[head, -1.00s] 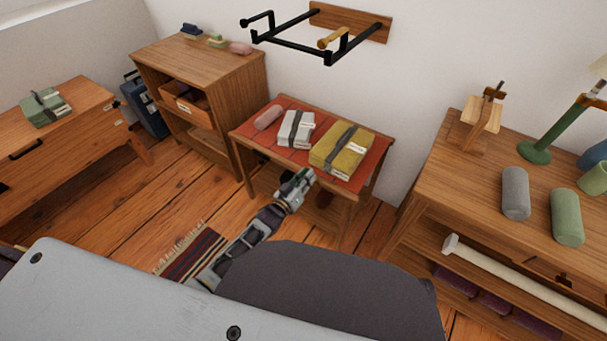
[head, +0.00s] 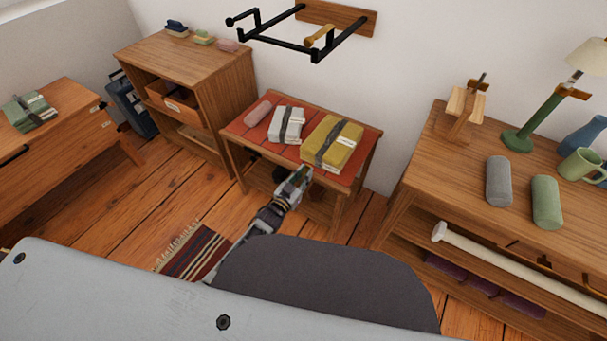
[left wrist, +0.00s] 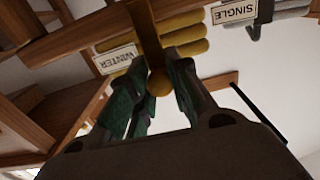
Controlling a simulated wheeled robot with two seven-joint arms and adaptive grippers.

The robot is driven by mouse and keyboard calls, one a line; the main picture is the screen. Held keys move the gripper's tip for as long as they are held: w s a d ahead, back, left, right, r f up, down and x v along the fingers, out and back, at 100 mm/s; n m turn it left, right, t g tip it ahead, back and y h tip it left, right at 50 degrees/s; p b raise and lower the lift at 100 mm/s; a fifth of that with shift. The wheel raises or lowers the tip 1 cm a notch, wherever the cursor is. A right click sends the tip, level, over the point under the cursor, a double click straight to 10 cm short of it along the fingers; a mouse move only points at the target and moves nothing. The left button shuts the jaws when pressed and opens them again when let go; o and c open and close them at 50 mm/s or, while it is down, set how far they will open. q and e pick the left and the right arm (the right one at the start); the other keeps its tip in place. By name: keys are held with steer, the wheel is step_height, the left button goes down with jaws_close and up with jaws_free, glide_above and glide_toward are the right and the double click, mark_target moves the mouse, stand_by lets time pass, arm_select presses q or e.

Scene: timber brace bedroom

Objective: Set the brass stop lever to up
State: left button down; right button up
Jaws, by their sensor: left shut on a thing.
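The brass stop lever (left wrist: 146,28) is a brass bar with a round knob (left wrist: 158,82) at its end, in the left wrist view. My left gripper (left wrist: 156,92) is shut on it near the knob, with a green-padded finger on either side. In the head view the left gripper (head: 302,174) is at the front edge of the red-topped table (head: 256,140), below the yellow bundle. There the lever is hidden, and I cannot tell its setting. My right gripper is not in view.
A yellow bundle (head: 342,134) and a grey bundle (head: 282,125) lie on the table. A black wall rack (head: 318,56) with a brass knobbed peg (head: 319,37) hangs above. A wooden bench (head: 425,165) stands at right, a shelf unit (head: 230,85) at left.

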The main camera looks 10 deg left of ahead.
arm_select(q)
steer(key=c, duration=1.3)
jaws_free()
steer(key=shift+o, duration=0.2)
steer(key=shift+s, duration=0.2)
steer(key=v, duration=1.1)
steer(key=shift+s, duration=0.3)
steer(key=shift+a, duration=0.15)
